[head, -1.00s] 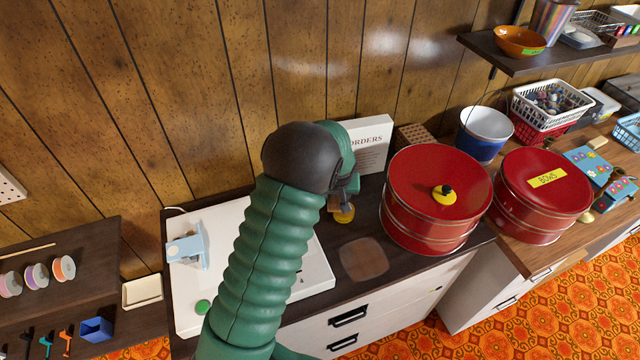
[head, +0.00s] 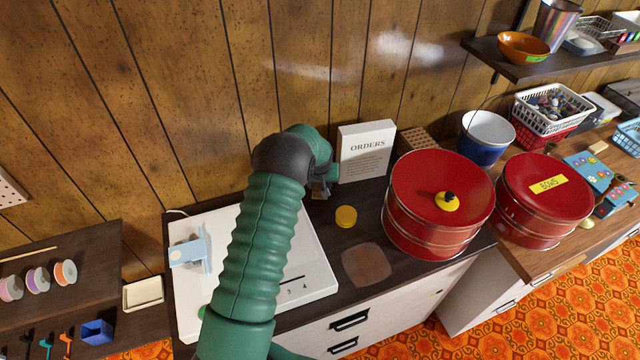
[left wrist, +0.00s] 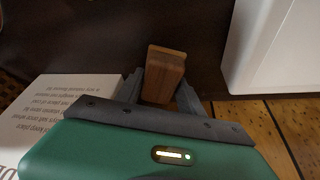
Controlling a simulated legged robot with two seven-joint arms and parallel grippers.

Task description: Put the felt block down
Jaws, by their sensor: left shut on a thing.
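The felt block (left wrist: 165,72) is a brown, wood-coloured block in the left wrist view, between the two grey fingers of my left gripper (left wrist: 162,92). The gripper is shut on it. The block is over the dark counter top; I cannot tell whether it touches it. In the head view my left gripper (head: 322,188) points down just left of the ORDERS sign, and only a small part of the block shows below the fingers. My right gripper is not in view.
The white ORDERS sign (head: 366,152) stands close to the gripper. A yellow round piece (head: 346,216) and a brown patch (head: 366,263) lie on the dark counter (head: 335,240). A red tin (head: 440,205) stands right, a white machine bed (head: 310,265) left. The counter between is partly clear.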

